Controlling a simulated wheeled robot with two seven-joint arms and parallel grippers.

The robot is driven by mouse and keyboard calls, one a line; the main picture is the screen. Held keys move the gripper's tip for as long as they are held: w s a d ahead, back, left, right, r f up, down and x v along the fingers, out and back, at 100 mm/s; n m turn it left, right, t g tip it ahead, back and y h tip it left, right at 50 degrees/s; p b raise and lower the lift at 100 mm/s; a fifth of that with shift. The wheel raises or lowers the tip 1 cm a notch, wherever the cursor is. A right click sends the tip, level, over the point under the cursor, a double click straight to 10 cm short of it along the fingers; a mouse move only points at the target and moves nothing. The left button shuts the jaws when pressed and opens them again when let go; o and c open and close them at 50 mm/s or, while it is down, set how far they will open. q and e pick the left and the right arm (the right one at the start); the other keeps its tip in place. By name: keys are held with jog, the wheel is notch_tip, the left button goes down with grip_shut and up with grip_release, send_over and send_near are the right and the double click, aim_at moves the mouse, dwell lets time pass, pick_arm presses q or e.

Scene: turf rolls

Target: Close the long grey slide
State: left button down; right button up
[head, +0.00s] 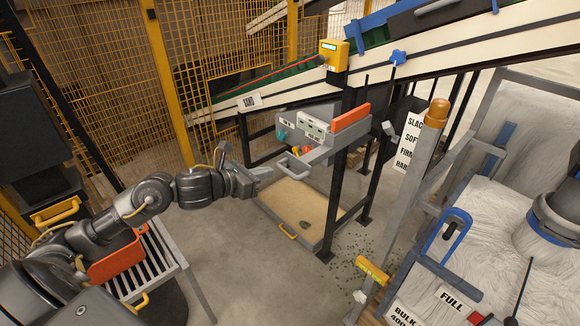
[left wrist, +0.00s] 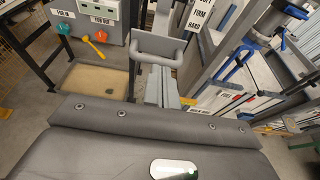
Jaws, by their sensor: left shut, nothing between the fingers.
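The long grey slide (head: 318,156) sticks out from under the grey control panel on the sloping conveyor frame. Its loop handle (head: 292,172) is at its near left end. In the left wrist view the grey handle (left wrist: 158,58) stands just beyond my fingers. My left gripper (head: 272,174) is shut and empty, close to the handle on its left side. I cannot tell whether the fingertips touch it. In the left wrist view the shut fingers of the left gripper (left wrist: 161,88) point toward the handle. My right gripper is not in view.
A sand tray (head: 300,205) lies on the floor below. A grey post with an orange cap (head: 435,112) and a bulk bag (head: 490,225) stand right. An orange bin (head: 115,258) is left.

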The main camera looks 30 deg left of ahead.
aim_at(298, 164)
pick_arm(q)
jog(key=p+x, duration=0.2)
jog(key=x, duration=0.2)
jog(key=p+x, duration=0.1)
jog(key=x, duration=0.3)
jog(key=shift+w+d+r+p, duration=0.1)
jog(key=shift+w+d+p, duration=0.15)
jog(key=shift+w+p, duration=0.1)
jog(key=shift+w+d+f, duration=0.2)
jog(key=shift+w+f, duration=0.1)
jog(key=shift+w, duration=0.2)
